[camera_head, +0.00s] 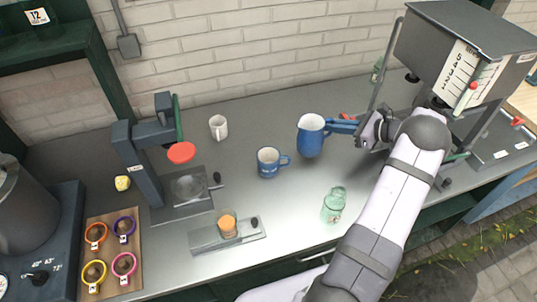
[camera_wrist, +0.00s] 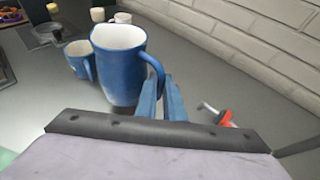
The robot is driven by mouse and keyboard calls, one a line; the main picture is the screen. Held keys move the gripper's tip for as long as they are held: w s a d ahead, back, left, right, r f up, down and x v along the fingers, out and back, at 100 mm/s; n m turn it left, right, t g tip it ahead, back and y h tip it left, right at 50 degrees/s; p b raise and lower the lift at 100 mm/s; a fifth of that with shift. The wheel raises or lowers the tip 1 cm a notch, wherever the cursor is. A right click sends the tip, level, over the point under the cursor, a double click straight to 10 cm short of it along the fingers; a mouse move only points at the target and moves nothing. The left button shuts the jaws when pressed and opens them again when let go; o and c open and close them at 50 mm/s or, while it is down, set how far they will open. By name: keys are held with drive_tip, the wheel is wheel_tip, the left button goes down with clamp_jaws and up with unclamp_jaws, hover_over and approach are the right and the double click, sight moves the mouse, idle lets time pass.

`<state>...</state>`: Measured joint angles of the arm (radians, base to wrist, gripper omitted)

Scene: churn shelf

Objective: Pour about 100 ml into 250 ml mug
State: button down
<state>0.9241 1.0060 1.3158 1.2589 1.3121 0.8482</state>
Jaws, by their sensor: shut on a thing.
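A blue jug (camera_head: 310,140) with a white inside is upright near the middle right of the counter. My gripper (camera_head: 335,126) is shut on its handle from the right. In the wrist view the jug (camera_wrist: 119,75) fills the middle, with the blue fingers (camera_wrist: 163,100) at its handle. I cannot tell whether it touches the counter. A blue mug (camera_head: 268,163) with a light inside and a pale label stands on the counter to the left of the jug. It also shows behind the jug in the wrist view (camera_wrist: 79,65). The jug's contents cannot be made out.
A white mug (camera_head: 218,127) stands further back. A green glass jar (camera_head: 334,206) stands in front of the jug. A glass of orange-brown liquid (camera_head: 227,225) sits on a scale (camera_head: 205,238). A press-like stand with a red disc (camera_head: 181,153) is at left.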

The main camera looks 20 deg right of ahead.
sight(304, 117)
drive_tip(key=shift+s+a+f+n+h+b, duration=0.1)
drive_tip(key=shift+a+f+n+h+b, duration=0.3)
drive_tip(key=shift+a+n+h+b, duration=0.15)
drive_tip(key=shift+a+r+h, duration=0.2)
drive_tip(key=shift+r+h, duration=0.05)
drive_tip(key=shift+r, duration=0.2)
drive_tip(key=shift+a+r+n+h, duration=0.45)
drive_tip(key=shift+a+r+h, duration=0.1)
drive_tip(key=shift+a, duration=0.1)
drive_tip(key=shift+s+a+r+n+g+h+b, duration=0.1)
drive_tip(key=shift+a+r+n+h+b, duration=0.2)
drive_tip(key=shift+a+h+b, duration=0.25)
drive_tip(key=shift+s+a+r+n+g+h+b, duration=0.1)
drive_tip(key=shift+a+r+n+h+b, duration=0.1)
drive_tip(key=shift+a+r+n+b, duration=0.3)
drive_tip(key=shift+a+r+g+h+b, duration=0.1)
drive_tip(key=shift+a+h+b, duration=0.3)
drive_tip(key=shift+a, duration=0.3)
drive_tip(key=shift+a+r+n+h+b, duration=0.3)
drive_tip(key=shift+a+r+h+b, duration=0.1)
drive_tip(key=shift+a+h, duration=0.15)
drive_tip(key=shift+s+a+r+n+h+b, duration=0.1)
drive_tip(key=shift+a+r+n+h+b, duration=0.25)
drive_tip(key=shift+r, duration=0.25)
drive_tip(key=shift+a+r+n+h+b, duration=0.1)
drive_tip(key=shift+a+r+n+h, duration=0.25)
drive_tip(key=shift+r, duration=0.2)
drive_tip(key=shift+a+r+h, duration=0.3)
drive_tip(key=shift+r+h, duration=0.15)
